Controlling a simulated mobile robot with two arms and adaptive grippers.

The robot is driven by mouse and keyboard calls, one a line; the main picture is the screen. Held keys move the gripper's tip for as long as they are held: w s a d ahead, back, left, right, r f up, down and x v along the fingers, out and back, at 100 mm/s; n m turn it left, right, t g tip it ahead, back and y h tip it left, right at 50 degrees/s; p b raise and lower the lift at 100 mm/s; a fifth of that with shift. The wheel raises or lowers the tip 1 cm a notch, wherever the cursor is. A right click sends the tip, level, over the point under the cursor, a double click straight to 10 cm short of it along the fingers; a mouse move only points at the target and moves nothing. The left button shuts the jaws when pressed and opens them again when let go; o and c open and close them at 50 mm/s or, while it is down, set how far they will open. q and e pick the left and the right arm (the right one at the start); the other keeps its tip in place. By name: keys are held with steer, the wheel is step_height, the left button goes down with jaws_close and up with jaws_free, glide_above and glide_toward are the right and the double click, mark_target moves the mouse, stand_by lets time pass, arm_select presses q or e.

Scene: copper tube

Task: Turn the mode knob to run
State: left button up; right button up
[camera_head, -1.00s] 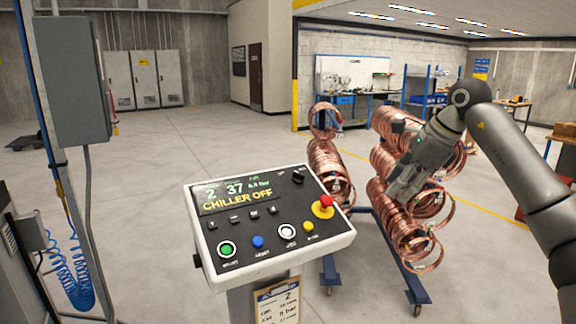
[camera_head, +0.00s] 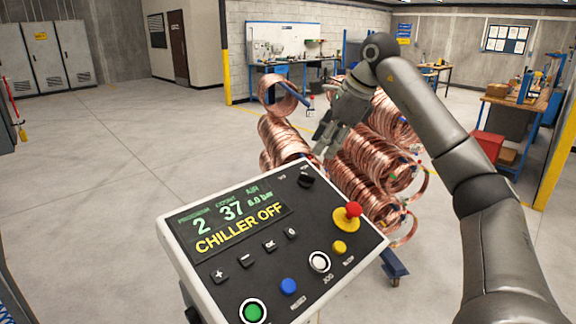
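The black mode knob (camera_head: 306,178) sits at the top right of the control panel (camera_head: 342,240), right of the display (camera_head: 230,222), which reads CHILLER OFF. The lettering beside the knob is too small to read, so its setting cannot be told. My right gripper (camera_head: 324,150) points down above and behind the panel's far edge, just above and right of the knob in the picture. It appears apart from the knob. Whether its fingers are open is not clear. My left gripper is out of view.
A red mushroom button on a yellow base (camera_head: 346,217) stands right of the knob. Green (camera_head: 253,311), blue (camera_head: 288,286), white and yellow buttons line the panel's near side. Copper coils (camera_head: 355,180) on a blue wheeled rack stand close behind. The floor to the left is clear.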

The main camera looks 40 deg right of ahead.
mark_target(306, 174)
steer(key=p+x, duration=0.1)
steer(key=x, duration=0.8)
steer(key=shift+f, duration=0.35)
steer(key=shift+w+f, duration=0.15)
steer(key=shift+f, duration=0.2)
steer(key=shift+c, duration=0.4)
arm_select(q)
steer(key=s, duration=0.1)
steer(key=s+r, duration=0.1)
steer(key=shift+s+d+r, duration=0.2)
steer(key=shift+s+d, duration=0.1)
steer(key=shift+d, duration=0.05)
arm_select(e)
jaws_close()
